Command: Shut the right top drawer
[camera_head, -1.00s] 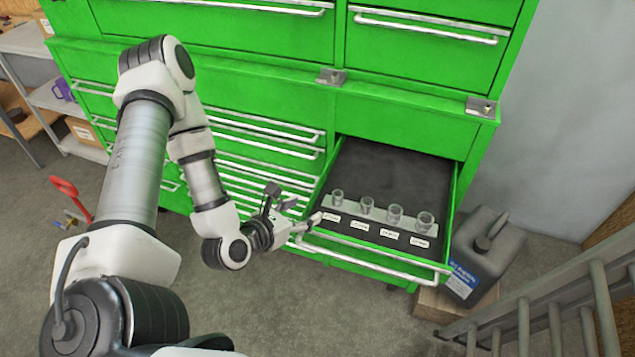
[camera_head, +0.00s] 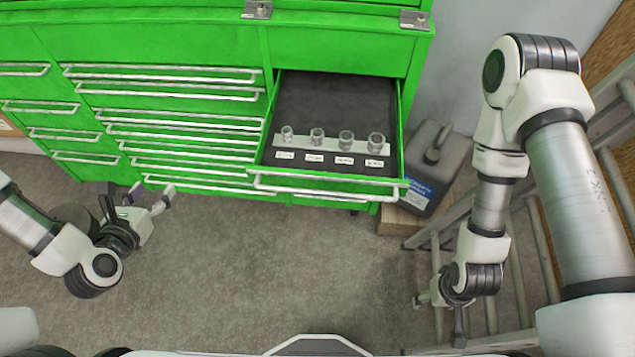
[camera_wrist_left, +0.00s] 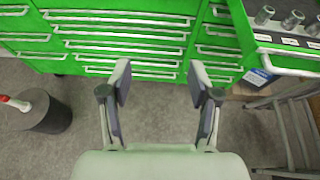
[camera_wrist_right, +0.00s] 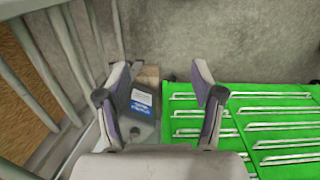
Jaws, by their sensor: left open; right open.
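The right top drawer (camera_head: 330,110) of the green cabinet stands pulled out in the head view, with a pale bar handle (camera_head: 325,188) along its front. Several metal sockets on a rail and white labels sit on its dark floor. The drawer also shows at the upper right of the left wrist view (camera_wrist_left: 288,58). My left gripper (camera_head: 150,200) is open and empty, left of the drawer and in front of the closed drawers. My right gripper (camera_head: 438,312) is open and empty, low at the right, beside the ladder and apart from the drawer.
A grey canister (camera_head: 430,165) stands on a wooden block right of the drawer. A grey ladder (camera_head: 520,250) leans at the right, close to my right arm. A dark bin (camera_wrist_left: 45,112) with a red-handled item shows in the left wrist view. The floor before the drawer is clear.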

